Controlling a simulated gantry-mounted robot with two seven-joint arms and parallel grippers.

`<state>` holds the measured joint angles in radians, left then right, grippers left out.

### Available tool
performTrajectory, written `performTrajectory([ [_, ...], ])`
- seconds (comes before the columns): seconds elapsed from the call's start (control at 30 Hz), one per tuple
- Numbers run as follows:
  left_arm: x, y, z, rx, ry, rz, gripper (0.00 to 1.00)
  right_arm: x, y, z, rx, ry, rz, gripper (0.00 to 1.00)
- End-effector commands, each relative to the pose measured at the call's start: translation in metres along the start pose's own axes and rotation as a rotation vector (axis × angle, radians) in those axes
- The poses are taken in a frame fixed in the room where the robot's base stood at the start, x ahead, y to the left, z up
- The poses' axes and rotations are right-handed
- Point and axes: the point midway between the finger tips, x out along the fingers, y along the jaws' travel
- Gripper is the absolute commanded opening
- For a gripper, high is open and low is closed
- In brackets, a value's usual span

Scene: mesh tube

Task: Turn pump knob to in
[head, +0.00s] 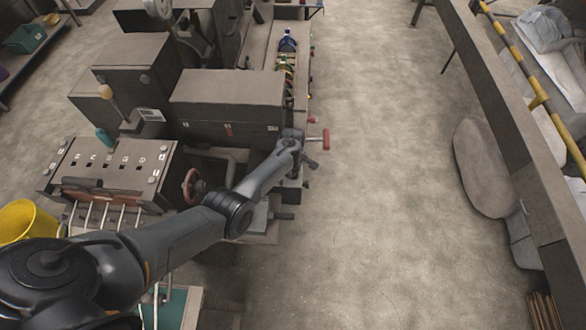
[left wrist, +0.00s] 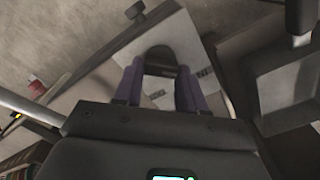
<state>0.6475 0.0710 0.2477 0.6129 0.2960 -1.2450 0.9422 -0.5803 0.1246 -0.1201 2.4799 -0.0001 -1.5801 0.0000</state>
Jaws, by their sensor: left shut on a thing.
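My left arm reaches in from the lower left of the head view to the side of the machine (head: 228,98). My left gripper (head: 303,152) is at the machine's right edge, small and partly hidden by its own wrist. In the left wrist view, the two purple fingers of the left gripper (left wrist: 159,88) close on a dark, rounded knob (left wrist: 160,56). A pale panel with small dark labels lies behind it. I cannot read the labels or tell which way the knob points. My right gripper is not in view.
A red T-shaped handle (head: 326,139) sticks out just right of the left gripper. A yellow bucket (head: 28,220) stands at the left. The floor (head: 390,200) right of the machine is clear.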

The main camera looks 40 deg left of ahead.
Motion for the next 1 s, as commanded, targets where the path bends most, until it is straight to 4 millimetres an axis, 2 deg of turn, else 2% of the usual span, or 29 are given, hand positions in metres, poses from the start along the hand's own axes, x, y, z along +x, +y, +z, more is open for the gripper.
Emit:
performTrajectory([
  [0.67,-0.0002,-0.0002,0.0001,-0.068,0.0,0.0,0.1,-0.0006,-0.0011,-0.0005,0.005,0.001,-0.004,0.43],
  [0.7,-0.0002,-0.0002,0.0,-0.067,0.0,0.0,0.45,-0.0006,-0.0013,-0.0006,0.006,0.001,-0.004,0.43],
  [0.83,-0.0002,-0.0002,0.0001,-0.066,0.0,0.0,0.65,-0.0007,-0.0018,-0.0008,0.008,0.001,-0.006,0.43],
  [1.0,-0.0001,-0.0002,0.0,-0.066,0.0,0.0,0.66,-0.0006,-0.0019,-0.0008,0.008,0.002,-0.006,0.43],
])
